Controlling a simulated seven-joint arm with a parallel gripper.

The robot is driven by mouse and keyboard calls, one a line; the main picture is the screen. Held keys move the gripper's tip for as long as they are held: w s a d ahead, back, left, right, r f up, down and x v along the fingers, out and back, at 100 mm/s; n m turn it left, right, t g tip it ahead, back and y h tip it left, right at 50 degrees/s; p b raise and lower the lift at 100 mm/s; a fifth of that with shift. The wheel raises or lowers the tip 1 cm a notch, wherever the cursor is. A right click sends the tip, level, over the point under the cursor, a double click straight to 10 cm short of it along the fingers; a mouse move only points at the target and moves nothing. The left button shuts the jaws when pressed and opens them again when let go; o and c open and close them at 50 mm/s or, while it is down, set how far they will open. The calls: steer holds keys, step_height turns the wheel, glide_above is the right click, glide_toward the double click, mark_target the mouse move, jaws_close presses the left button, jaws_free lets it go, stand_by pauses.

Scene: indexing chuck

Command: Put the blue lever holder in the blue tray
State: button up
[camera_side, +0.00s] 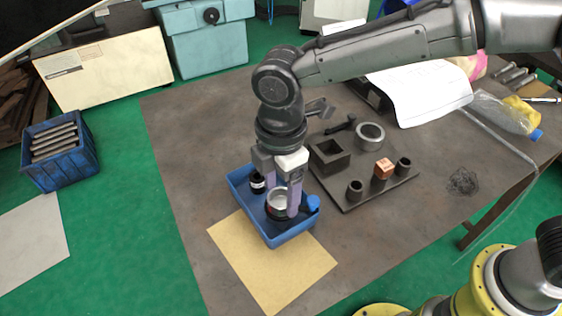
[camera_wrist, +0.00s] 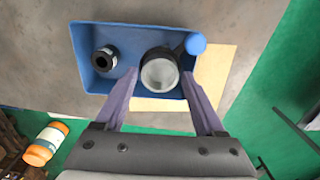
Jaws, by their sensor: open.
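The blue lever holder, a dark round body with a light metal cup (camera_side: 277,199) and a lever ending in a blue knob (camera_side: 313,203), is in the front part of the blue tray (camera_side: 241,199). The wrist view shows its cup (camera_wrist: 160,73) and knob (camera_wrist: 195,43) from above, with the knob over the tray's right rim. My gripper (camera_side: 280,200) is open, pointing down, with one finger on each side of the cup. In the wrist view the fingers (camera_wrist: 160,78) stand apart; contact with the holder cannot be told.
A black cylinder with a white band (camera_side: 257,182) stands in the tray's rear part. A dark fixture plate (camera_side: 372,198) with a copper-coloured block (camera_side: 383,169), rings and a square socket (camera_side: 330,154) lies to the right. Tan paper (camera_side: 270,268) lies in front.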

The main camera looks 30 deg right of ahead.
mark_target(282, 204)
step_height(282, 204, up, 10)
stand_by(0.4)
steer(key=shift+d+r, duration=0.1)
steer(key=shift+r, duration=0.05)
steer(key=d+r+m+t, duration=0.1)
steer(key=d+r+m, duration=0.35)
steer(key=d, duration=0.75)
steer(key=s+d+f+m+t, duration=0.2)
steer(key=s+d+m, duration=0.5)
steer(key=d, duration=0.3)
steer(key=s+d+f+m+t, duration=0.2)
steer(key=s+d+f+m, duration=0.1)
steer(key=s+d+m, duration=0.4)
steer(key=s+d, duration=0.2)
steer(key=d, duration=0.1)
steer(key=shift+s+d+f+t, duration=0.15)
steer(key=shift+s+d+t, duration=0.05)
steer(key=shift+s+t, duration=0.1)
steer(key=shift+m, duration=0.25)
